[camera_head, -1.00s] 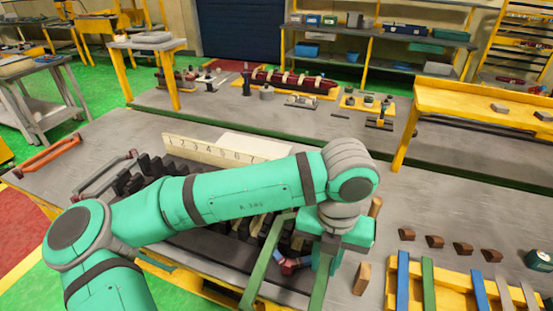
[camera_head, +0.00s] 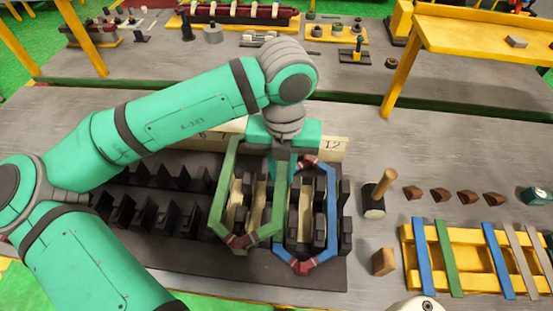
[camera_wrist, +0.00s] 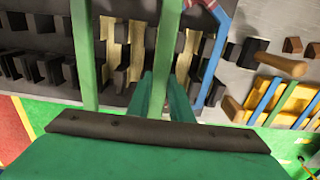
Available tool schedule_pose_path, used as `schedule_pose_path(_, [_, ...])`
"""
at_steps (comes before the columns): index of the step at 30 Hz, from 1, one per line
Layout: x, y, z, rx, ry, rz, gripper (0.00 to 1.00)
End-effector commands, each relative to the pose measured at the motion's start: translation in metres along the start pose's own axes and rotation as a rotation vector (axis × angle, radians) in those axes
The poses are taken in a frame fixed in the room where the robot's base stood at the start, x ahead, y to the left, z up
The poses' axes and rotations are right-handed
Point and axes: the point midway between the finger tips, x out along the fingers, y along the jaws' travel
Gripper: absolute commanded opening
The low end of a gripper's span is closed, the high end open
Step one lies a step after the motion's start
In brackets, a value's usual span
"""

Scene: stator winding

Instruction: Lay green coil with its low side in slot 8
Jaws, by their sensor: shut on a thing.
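My gripper (camera_head: 281,162) is shut on the right side of the green coil (camera_head: 226,172), a long six-sided loop with dark red bands. The coil is over the dark slotted stator (camera_head: 190,262); I cannot tell whether either side sits in a slot. A blue coil (camera_head: 332,215) lies on the stator just to the right. The number strip (camera_head: 335,148) shows 12 at its right end; my arm hides most other numbers, including 8.
A mallet (camera_head: 376,198) stands right of the stator, beside a brown block (camera_head: 384,262) and several brown wedges (camera_head: 440,195). A yellow rack (camera_head: 465,262) holds blue, green and grey strips at the right. Pale liners (camera_head: 305,210) show in some slots.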

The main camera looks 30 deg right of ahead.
Motion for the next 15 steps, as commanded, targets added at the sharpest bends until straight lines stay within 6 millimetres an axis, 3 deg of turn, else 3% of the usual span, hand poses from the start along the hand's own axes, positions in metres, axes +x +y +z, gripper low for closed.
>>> schedule_pose_path(15, [0.044, -0.001, 0.0, 0.0, 0.001, 0.0, 0.0])
